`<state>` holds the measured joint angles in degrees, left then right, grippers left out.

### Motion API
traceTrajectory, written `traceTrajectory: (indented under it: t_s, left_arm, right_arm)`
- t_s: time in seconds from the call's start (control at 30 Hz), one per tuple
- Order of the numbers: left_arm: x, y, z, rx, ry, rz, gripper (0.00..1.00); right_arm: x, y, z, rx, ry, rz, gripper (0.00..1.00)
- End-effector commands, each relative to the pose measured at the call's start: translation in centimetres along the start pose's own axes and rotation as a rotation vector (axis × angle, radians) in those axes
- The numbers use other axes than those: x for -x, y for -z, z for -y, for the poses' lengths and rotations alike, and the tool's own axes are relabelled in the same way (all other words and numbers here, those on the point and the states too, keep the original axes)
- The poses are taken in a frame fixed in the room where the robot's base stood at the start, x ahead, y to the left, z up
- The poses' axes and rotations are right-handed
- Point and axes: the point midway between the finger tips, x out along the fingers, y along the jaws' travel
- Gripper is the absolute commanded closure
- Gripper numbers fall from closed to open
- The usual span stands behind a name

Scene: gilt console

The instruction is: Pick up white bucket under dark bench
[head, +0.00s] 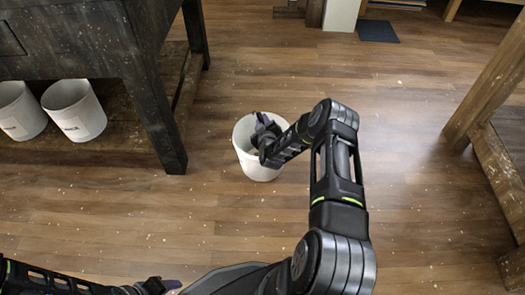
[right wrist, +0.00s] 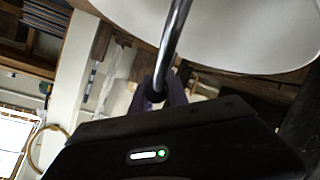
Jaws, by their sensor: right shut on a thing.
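A white bucket (head: 257,169) is out in the open, to the right of the dark bench's (head: 140,75) near leg. My right gripper (head: 262,132) is over its mouth and hides part of the rim. In the right wrist view, the gripper (right wrist: 160,90) is shut on the bucket's thin metal handle (right wrist: 176,32), with the white bucket wall (right wrist: 250,35) close by. I cannot tell whether the bucket touches the floor. Two more white buckets stand on the bench's low shelf, one at the left edge (head: 18,112) and one beside it (head: 75,112). My left gripper (head: 160,286) is low at the bottom edge, its jaws unclear.
The bench's dark leg (head: 160,125) stands close to the left of the held bucket. A wooden table frame (head: 490,85) is at the right. A dark mat (head: 377,31) lies at the back. The speckled wooden floor (head: 420,190) between is clear.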

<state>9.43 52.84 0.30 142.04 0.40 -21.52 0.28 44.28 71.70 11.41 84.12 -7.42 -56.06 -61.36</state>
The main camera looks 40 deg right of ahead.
Motion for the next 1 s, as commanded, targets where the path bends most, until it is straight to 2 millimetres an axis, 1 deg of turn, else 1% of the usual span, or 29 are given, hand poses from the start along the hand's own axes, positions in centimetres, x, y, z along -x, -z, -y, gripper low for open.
traceTrajectory:
  t_s: [0.37,0.47,0.63,0.9,1.0]
  left_arm:
    - [0.0,0.0,0.0,0.0,0.0,0.0,0.44]
    - [0.2,0.0,-0.1,0.0,0.0,0.001,0.44]
    - [1.2,-0.1,-0.4,0.0,0.0,0.005,0.44]
    - [3.1,-0.4,-1.1,-0.004,-0.002,0.016,0.44]
    - [3.5,-0.6,-1.4,-0.006,-0.004,0.02,0.44]
  right_arm:
    - [0.0,0.3,-0.2,0.0,-0.004,-0.004,1.0]
    - [0.1,0.6,-0.4,0.0,-0.004,-0.005,1.0]
    - [0.7,2.2,-1.5,0.0,-0.004,-0.006,1.0]
    - [2.2,6.0,-4.3,0.001,-0.004,-0.008,1.0]
    - [2.7,7.1,-5.1,0.001,-0.004,-0.006,1.0]
